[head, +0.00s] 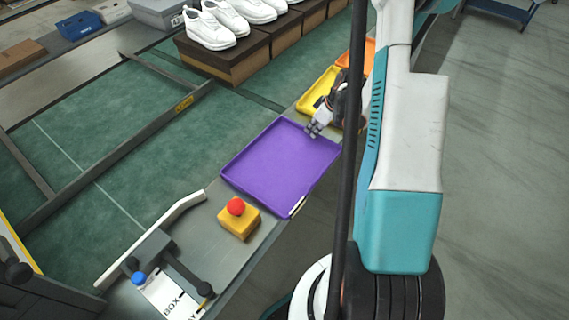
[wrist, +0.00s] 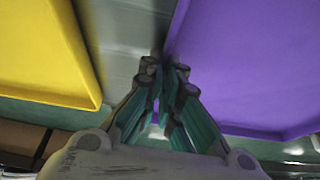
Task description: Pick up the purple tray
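The purple tray (head: 280,166) is a shallow rectangle lying on the grey ledge beside the green conveyor in the head view. It fills the right side of the wrist view (wrist: 255,70). My gripper (head: 314,129) is at the tray's far rim, pointing down toward it. In the wrist view its fingertips (wrist: 165,72) are close together at the tray's near-left edge, with a little purple showing between the fingers. I cannot tell whether they grip the rim.
A yellow tray (head: 315,92) lies just beyond the purple one, and an orange tray (head: 369,56) behind it. A yellow box with a red button (head: 238,217) stands in front of the purple tray. White shoes (head: 209,30) sit on boxes at the back. Open floor lies right.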

